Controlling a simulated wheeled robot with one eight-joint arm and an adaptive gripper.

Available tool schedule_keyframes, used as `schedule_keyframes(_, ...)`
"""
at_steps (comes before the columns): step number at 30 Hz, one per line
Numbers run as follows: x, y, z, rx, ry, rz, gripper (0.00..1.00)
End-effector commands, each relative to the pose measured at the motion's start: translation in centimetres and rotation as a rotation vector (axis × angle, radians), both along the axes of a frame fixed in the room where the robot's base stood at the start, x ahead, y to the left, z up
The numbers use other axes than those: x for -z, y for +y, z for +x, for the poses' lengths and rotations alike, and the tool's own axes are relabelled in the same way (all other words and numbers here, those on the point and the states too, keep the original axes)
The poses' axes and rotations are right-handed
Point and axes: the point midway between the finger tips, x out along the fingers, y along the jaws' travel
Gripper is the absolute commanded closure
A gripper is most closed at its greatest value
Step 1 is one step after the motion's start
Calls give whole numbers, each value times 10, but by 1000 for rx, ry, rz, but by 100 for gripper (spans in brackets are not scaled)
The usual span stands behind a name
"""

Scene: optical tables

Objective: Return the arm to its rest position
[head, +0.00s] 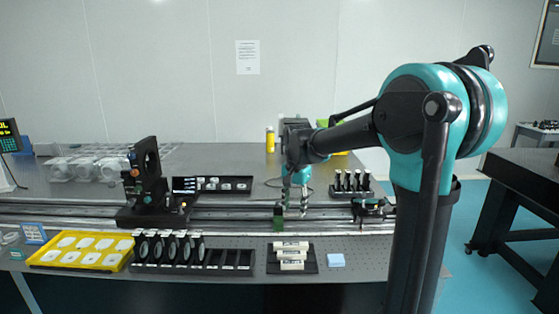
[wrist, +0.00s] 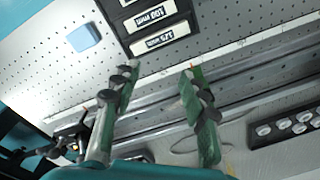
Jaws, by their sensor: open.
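My gripper (head: 294,208) hangs above the rail on the optical table (head: 70,182) in the head view, fingers pointing down. In the wrist view its two green-and-grey fingers (wrist: 158,80) are spread apart with nothing between them. The metal rail (wrist: 255,80) runs beneath them. My teal and black arm reaches in from the right of the head view and is bent at the elbow.
A black holder with white labelled blocks (head: 292,258) and a blue block (head: 336,260) lie at the front edge. A black optical mount (head: 147,180) stands on the rail to the left. A yellow tray (head: 50,262) and a lens rack (head: 225,262) sit front left.

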Motion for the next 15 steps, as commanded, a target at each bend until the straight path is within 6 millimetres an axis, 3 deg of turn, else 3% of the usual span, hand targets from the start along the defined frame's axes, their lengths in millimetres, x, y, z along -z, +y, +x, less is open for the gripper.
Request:
schedule_keyframes(8, 46, -60, -66, -182, -96, -12, 57)
schedule_keyframes(15, 111, -116, -162, -422, -218, -76, 57)
